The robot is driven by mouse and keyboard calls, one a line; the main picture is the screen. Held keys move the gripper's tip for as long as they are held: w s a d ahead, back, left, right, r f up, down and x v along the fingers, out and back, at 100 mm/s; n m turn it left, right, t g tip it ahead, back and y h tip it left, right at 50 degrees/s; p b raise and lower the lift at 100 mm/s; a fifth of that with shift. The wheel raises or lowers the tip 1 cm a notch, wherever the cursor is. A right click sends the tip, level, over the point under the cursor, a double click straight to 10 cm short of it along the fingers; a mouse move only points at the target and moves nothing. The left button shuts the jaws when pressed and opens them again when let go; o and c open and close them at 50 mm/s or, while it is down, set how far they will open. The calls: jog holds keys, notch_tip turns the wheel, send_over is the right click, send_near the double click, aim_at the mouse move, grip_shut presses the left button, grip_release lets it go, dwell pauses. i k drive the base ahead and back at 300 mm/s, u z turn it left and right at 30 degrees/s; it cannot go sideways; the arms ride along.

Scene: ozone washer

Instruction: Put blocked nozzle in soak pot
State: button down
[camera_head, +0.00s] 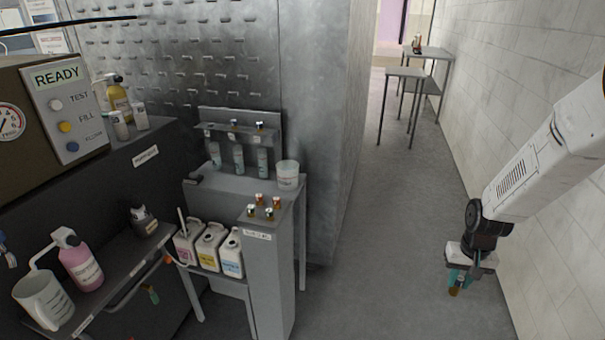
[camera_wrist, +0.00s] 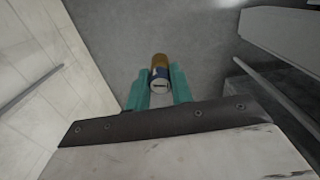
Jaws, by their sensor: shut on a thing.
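My gripper (camera_head: 457,281) hangs at the right over the floor, near the white wall, far from the stands. Its teal fingers (camera_wrist: 160,88) are shut on a small nozzle (camera_wrist: 160,72) with an orange-brown end, a blue band and a pale end. The nozzle also shows below the fingers in the head view (camera_head: 455,291). A white pot (camera_head: 288,175) with small print stands at the right end of the grey bench; it looks like the soak pot, but I cannot read its label. Its inside is hard to see.
Several small nozzles (camera_head: 265,207) stand on a labelled pedestal (camera_head: 266,280). Jugs (camera_head: 210,245) sit on a low shelf. A white pitcher (camera_head: 43,300) and pink bottle (camera_head: 80,262) are at left. The aisle floor (camera_head: 385,220) is clear.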

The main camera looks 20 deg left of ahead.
aim_at(292, 183)
jog(key=u, duration=0.4)
jog(key=i, duration=1.25)
jog(key=u, duration=0.25)
